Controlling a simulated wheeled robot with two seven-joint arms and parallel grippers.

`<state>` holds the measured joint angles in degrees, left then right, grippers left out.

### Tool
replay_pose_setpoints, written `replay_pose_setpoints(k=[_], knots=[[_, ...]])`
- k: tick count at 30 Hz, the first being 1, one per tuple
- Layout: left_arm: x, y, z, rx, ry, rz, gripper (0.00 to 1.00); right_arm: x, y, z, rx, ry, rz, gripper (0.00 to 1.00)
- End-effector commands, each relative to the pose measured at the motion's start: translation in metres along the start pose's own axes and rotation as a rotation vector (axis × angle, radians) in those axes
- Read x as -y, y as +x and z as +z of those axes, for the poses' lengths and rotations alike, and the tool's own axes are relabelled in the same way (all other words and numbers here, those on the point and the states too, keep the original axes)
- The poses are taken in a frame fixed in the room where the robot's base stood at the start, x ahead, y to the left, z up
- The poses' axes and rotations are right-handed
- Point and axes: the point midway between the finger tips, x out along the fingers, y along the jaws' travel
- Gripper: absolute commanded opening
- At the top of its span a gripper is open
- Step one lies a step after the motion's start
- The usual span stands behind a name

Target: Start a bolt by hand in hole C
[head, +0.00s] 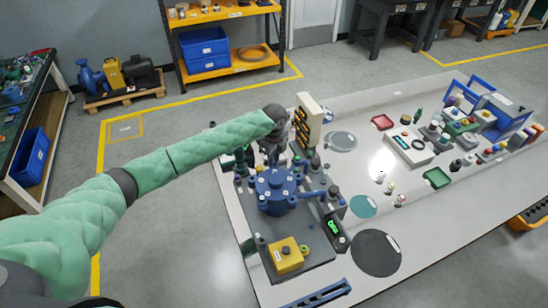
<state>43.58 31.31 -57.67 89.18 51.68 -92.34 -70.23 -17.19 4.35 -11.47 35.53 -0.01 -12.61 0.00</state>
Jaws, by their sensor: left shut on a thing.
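The round blue flanged housing (276,187) stands on the grey test rig near the middle of the head view. Small pale labels mark its top, but the letters are too small to read, so I cannot tell which hole is C. My left gripper (274,160) comes in from the left and points down at the far edge of the blue housing's top. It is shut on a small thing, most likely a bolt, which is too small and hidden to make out. I cannot tell whether that thing touches a hole. My right gripper is not in view.
A cream panel (308,120) stands upright just behind my left gripper. A yellow box (287,255) and a device with a green display (335,230) sit in front of the housing. The white table (440,215) has free room at right, beyond a dark round mat (376,253).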

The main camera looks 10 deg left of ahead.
Motion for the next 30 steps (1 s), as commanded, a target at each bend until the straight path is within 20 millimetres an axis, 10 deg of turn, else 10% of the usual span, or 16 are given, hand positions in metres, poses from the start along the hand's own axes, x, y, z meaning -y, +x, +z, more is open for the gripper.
replay_pose_setpoints(k=[30], knots=[[-0.0011, 0.0036, -0.0003, 0.000, 0.432, 0.004, 0.00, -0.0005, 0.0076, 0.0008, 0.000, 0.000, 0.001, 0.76]])
